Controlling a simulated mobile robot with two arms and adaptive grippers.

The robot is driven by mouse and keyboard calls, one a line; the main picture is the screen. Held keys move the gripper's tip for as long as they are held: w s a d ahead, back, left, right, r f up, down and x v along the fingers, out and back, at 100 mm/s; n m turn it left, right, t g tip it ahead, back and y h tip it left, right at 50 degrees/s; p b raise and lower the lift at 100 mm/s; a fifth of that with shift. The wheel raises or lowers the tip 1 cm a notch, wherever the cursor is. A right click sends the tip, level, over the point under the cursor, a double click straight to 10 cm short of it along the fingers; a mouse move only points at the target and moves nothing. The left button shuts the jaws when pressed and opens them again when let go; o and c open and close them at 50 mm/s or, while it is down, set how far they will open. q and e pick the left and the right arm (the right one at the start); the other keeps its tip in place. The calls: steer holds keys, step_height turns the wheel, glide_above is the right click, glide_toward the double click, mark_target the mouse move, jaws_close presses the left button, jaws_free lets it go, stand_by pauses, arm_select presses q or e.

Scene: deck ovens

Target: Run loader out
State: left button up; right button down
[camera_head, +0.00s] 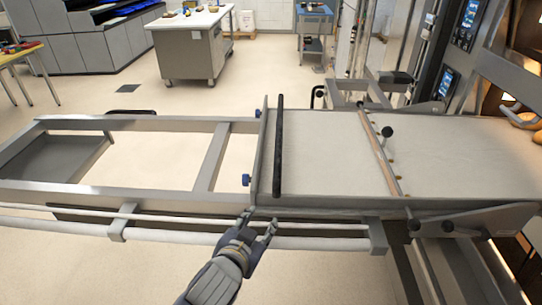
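The loader is a long metal frame (212,157) with a pale belt deck (330,150) on its right part. A black handle bar (278,145) runs across the deck's left end, beside an upright end plate with blue knobs. My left gripper (260,220) is at the near lower corner of that end plate, by the front rails. Its fingers are apart with nothing clearly held between them; I cannot tell whether they touch the loader. The deck's right end reaches toward the oven front at the right edge.
Loaves (522,119) show at the oven opening on the right. A metal-sided worktable (190,50), a blue-topped cart (313,25) and a grey shelf unit (85,40) stand behind. A yellow-edged table (22,55) is at far left. Floor between them and the loader is mostly clear.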

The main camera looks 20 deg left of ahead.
arm_select(q)
steer(key=w+d+r+m+t+h, duration=0.35)
steer(key=d+r, duration=0.25)
steer(key=r, duration=0.5)
steer(key=w+d+r+m+t+h, duration=0.3)
steer(key=d+r+m+t+h, duration=0.15)
steer(key=r, duration=0.65)
steer(key=s+d+r+m+g+h, duration=0.2)
steer(key=d+r+m+g+h, duration=0.3)
steer(key=d+m+h, duration=0.45)
steer(key=s+d+m+g+h, duration=0.2)
steer(key=d+m+g+h, duration=0.1)
steer(key=m+g, duration=0.25)
steer(key=m+g+y, duration=0.6)
steer(key=y, duration=1.4)
glide_toward(277, 159)
steer(key=shift+h, duration=0.35)
steer(key=p+x, duration=0.1)
steer(key=x, duration=0.1)
steer(key=p+x, duration=0.1)
steer(key=x, duration=0.2)
steer(key=p+x, duration=0.2)
steer(key=shift+w+a+f, duration=0.2)
steer(key=shift+a+f, duration=0.1)
steer(key=shift+f, duration=0.1)
steer(key=shift+w+d+f, duration=0.1)
steer(key=shift+w+f, duration=0.1)
steer(key=shift+f, duration=0.35)
